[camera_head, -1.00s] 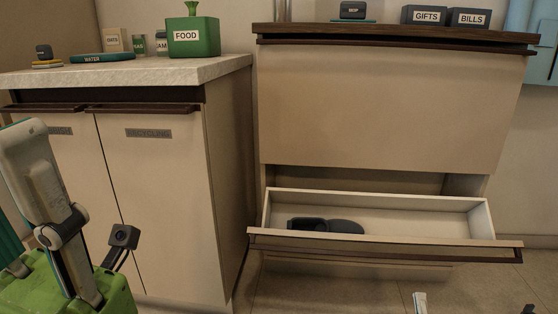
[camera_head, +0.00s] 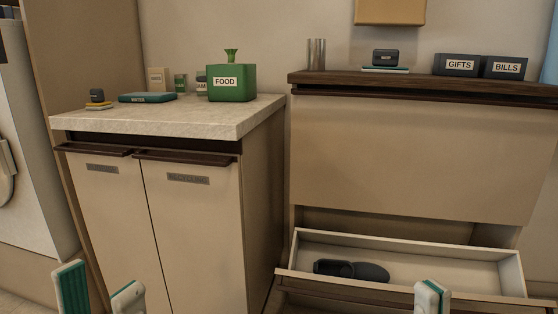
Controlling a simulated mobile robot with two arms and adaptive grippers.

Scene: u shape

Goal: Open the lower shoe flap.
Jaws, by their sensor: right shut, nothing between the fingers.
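The shoe cabinet's lower flap (camera_head: 400,293) is tilted out, showing a pale tray-like inside with a dark shoe (camera_head: 350,270) lying in it. The upper flap (camera_head: 410,158) of the same cabinet is closed. My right gripper (camera_head: 432,297) shows only its fingertips at the bottom edge, in front of the lower flap's front edge in the picture. Its fingers are together and hold nothing; I cannot tell whether it touches the flap. My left gripper (camera_head: 100,290) is at the bottom left, its two fingers spread apart, with nothing between them.
A cabinet with a stone top (camera_head: 170,115) stands left of the shoe cabinet, bearing a green FOOD box (camera_head: 231,83) and small items. GIFTS (camera_head: 456,64) and BILLS (camera_head: 503,67) boxes stand on the shoe cabinet. A white appliance (camera_head: 30,150) is at far left.

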